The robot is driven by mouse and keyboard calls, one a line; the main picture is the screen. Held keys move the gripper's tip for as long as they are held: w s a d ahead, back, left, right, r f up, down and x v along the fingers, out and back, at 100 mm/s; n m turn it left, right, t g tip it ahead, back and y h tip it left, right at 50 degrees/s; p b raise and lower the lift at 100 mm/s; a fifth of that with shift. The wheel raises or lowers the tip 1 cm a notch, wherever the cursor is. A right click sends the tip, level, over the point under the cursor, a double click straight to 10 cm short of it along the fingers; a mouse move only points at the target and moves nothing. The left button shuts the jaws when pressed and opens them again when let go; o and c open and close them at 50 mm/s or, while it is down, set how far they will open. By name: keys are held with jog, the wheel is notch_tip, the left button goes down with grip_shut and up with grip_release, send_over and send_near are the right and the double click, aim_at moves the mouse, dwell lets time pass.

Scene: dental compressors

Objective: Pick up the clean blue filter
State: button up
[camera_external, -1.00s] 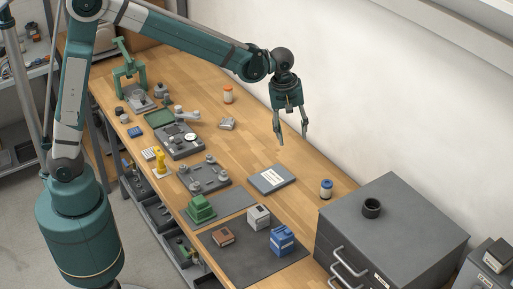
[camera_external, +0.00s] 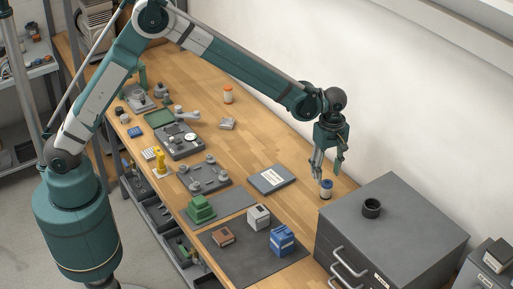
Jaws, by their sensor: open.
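A blue block-shaped part (camera_external: 283,240) with a pale marking sits on the dark grey mat (camera_external: 262,272), at its right edge. A small jar with a blue cap (camera_external: 326,188) stands on the wooden bench near the wall. I cannot tell for sure which blue thing is the clean filter. My gripper (camera_external: 327,173) is open and points down, very close to the blue-capped jar in the picture. Whether it touches the jar I cannot tell. It holds nothing that I can see and is apart from the blue block, above it in the picture.
A brown box (camera_external: 223,236) and a grey-white box (camera_external: 259,216) share the mat. A green block (camera_external: 200,208) stands left of them. A grey flat case (camera_external: 271,179) lies near the gripper. A grey drawer cabinet (camera_external: 410,222) stands right.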

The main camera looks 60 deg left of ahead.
aim_at(327, 182)
jog(key=shift+d+f, duration=0.15)
jog(key=shift+f, duration=1.25)
jog(key=shift+w+d+f, duration=0.1)
jog(key=shift+d+f, duration=0.05)
jog(key=shift+f, duration=1.2)
jog(key=shift+d+f, duration=0.15)
jog(key=shift+f, duration=1.15)
jog(key=shift+c, duration=0.7)
jog(key=c, duration=0.8)
